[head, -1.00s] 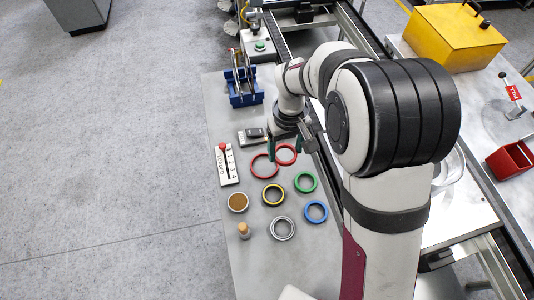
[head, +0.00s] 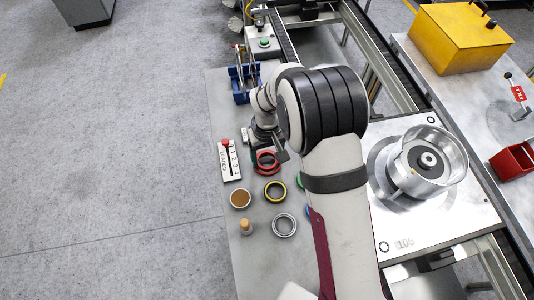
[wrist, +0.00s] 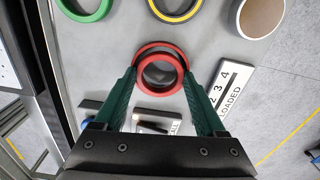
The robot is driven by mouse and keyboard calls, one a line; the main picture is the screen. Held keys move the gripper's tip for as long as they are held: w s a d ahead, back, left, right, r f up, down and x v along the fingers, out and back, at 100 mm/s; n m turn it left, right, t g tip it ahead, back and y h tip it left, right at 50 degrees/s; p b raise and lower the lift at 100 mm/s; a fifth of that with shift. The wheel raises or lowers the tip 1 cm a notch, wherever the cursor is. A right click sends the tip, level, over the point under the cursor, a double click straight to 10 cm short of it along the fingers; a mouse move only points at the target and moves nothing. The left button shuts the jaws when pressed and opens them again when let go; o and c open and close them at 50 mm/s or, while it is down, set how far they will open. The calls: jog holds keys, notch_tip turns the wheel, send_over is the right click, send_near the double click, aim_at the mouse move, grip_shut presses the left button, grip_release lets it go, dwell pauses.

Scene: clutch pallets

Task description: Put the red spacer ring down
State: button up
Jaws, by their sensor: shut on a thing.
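My gripper (wrist: 160,78) is shut on a red spacer ring (wrist: 161,92), with its green fingers at the ring's left and right sides. A second red ring (wrist: 150,46) shows as an arc behind the held one in the wrist view. The two rings overlap there, and I cannot tell whether they touch. In the head view the red rings (head: 267,169) also overlap, over the grey table just right of the counter plate, partly hidden by my wrist. The held ring's height above the table is unclear.
A yellow ring (head: 275,191), silver ring (head: 284,225), brown-topped cup (head: 240,198) and wooden peg (head: 246,228) stand nearby. A green ring (wrist: 85,12) is close too. The counter plate (head: 230,163) is left; a blue rack (head: 243,85) is behind. A fixture pallet (head: 400,245) lies right.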

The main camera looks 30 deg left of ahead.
jog(key=shift+f, duration=0.35)
jog(key=o, duration=1.4)
notch_tip(320, 180, up, 13)
jog(key=d+r+m, duration=0.4)
jog(key=d+r, duration=0.2)
jog(key=d, duration=0.4)
jog(key=s+d+r+m+y, duration=0.1)
jog(key=s+d+r+m, duration=0.1)
jog(key=s+d+m, duration=0.3)
jog(key=s+d+r+m, duration=0.1)
jog(key=s+d+r, duration=0.15)
jog(key=d, duration=0.55)
jog(key=s+d+f+m, duration=0.2)
jog(key=s+d+m, duration=0.3)
jog(key=s, duration=0.4)
jog(key=shift+s+m+y, duration=0.3)
jog(key=shift+s+y, duration=0.1)
